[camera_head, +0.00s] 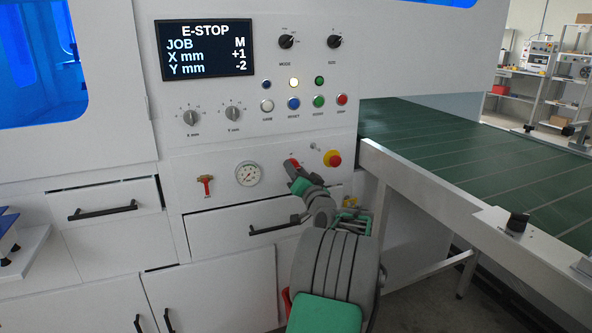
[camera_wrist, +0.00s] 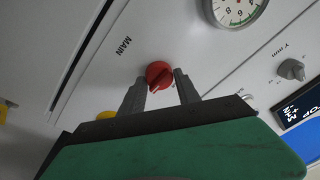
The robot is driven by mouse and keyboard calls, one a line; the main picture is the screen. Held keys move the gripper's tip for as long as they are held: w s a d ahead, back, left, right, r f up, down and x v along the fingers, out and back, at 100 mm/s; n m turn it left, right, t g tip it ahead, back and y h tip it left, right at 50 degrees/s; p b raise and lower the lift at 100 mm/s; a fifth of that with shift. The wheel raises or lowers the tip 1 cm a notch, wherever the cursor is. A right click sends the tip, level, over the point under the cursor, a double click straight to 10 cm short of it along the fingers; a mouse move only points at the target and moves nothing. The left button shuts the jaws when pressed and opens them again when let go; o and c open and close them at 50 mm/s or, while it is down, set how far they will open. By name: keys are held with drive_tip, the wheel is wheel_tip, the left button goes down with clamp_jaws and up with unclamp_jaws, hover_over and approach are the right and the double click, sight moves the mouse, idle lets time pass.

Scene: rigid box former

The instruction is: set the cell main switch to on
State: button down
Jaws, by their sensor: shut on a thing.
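The main switch is a round red knob (camera_wrist: 158,71) on the light panel, beside the printed word MAIN in the wrist view. My gripper (camera_wrist: 161,79) has one finger on each side of the knob and is shut on it. In the head view my gripper (camera_head: 297,176) reaches up to the panel, and the red main switch (camera_head: 290,163) shows at its tip. A slot line on the knob runs diagonally in the wrist view. The switch's position marks cannot be read, partly hidden by my gripper.
A display (camera_head: 206,48) reads E-STOP. A red emergency button (camera_head: 333,159) on yellow sits just right of my gripper. A pressure gauge (camera_head: 248,174) and a red T-handle (camera_head: 205,181) are to the left. A drawer handle (camera_head: 275,226) sticks out below. A green conveyor (camera_head: 480,150) lies right.

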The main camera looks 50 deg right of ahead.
idle(0.3)
drive_tip(key=c, duration=0.9)
unclamp_jaws()
drive_tip(key=v, duration=0.8)
